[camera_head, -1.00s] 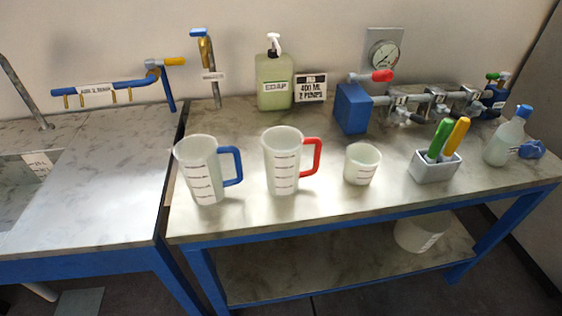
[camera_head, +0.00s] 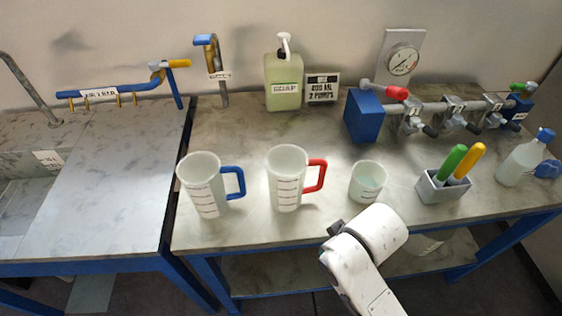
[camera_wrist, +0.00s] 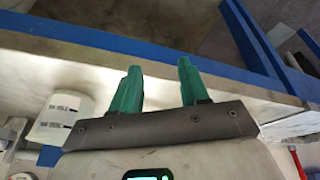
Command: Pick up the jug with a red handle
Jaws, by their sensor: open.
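The jug with a red handle (camera_head: 287,180) stands upright on the bench in the head view, a translucent measuring jug with its handle on the right. A similar jug with a blue handle (camera_head: 206,185) stands to its left. A small handleless beaker (camera_head: 367,182) stands to its right. My gripper (camera_wrist: 159,72) shows in the wrist view, its two green fingers apart with nothing between them, over the bench's front edge. A white graduated vessel (camera_wrist: 62,118) is at the left there, and a red strip (camera_wrist: 298,163) is at the lower right edge. The head view does not show the fingers.
A grey holder (camera_head: 443,191) with green and yellow handles and a spray bottle (camera_head: 520,165) stand at the right. A soap bottle (camera_head: 284,82), a sign (camera_head: 321,88) and a valve pipe assembly (camera_head: 440,110) line the back. The bench (camera_head: 250,225) is clear before the jugs.

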